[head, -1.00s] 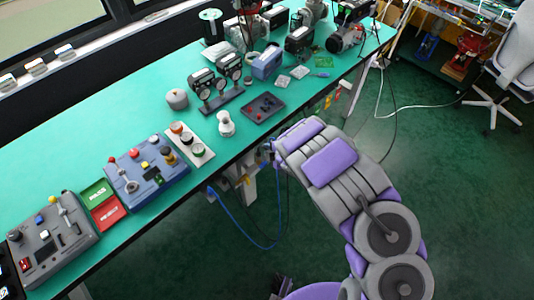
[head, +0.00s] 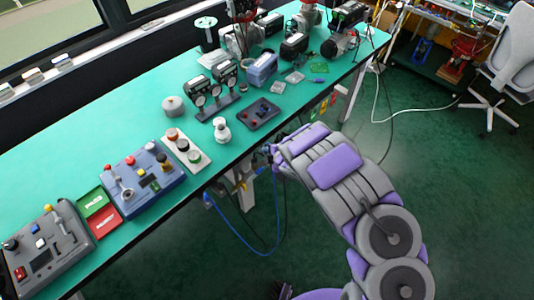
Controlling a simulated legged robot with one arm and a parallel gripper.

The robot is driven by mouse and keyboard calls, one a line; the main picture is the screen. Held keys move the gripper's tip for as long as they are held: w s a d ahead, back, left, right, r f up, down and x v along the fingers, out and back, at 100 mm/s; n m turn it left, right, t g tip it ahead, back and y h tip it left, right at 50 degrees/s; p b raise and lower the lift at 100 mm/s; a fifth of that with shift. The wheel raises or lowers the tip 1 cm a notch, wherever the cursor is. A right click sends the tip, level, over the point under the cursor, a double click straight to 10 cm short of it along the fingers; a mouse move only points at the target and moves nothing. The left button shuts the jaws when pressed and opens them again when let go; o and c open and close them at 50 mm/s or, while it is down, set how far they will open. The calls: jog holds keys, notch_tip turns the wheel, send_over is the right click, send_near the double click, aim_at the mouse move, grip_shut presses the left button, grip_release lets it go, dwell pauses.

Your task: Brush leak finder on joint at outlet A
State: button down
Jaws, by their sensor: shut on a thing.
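My gripper (head: 268,151) is at the end of my purple and grey arm, by the front edge of the green bench. It is small in the head view and partly hidden by my own wrist. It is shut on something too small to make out. Two dark units with round gauges (head: 216,92) stand on the bench, up and left of my gripper and apart from it. I cannot make out the outlet A joint, its label or any leak finder fluid.
On the bench (head: 110,130) near my gripper are a white bottle-like pot (head: 221,131), a dark tray (head: 258,113) and a strip of round knobs (head: 187,150). Control boxes (head: 143,178) stand to the left. Blue hose (head: 238,234) hangs below the edge. A chair (head: 510,65) is at right.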

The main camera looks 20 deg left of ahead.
jog(key=shift+w+a+f, duration=0.1)
jog(key=shift+w+a, duration=0.15)
jog(key=shift+w, duration=0.1)
jog(key=shift+d, duration=0.35)
dwell(0.4)
jog(key=shift+a+b, duration=0.3)
jog(key=shift+w+d, duration=0.1)
jog(key=shift+d, duration=0.2)
dwell(0.5)
jog(key=shift+s+r+p, duration=0.2)
jog(key=shift+s+r, duration=0.25)
jog(key=shift+s, duration=0.4)
jog(key=shift+s+r+p, duration=0.25)
jog(key=shift+s+r, duration=0.2)
jog(key=shift+s, duration=0.35)
jog(key=shift+s+r+p, duration=0.2)
jog(key=shift+s+r, duration=0.25)
jog(key=shift+s, duration=0.4)
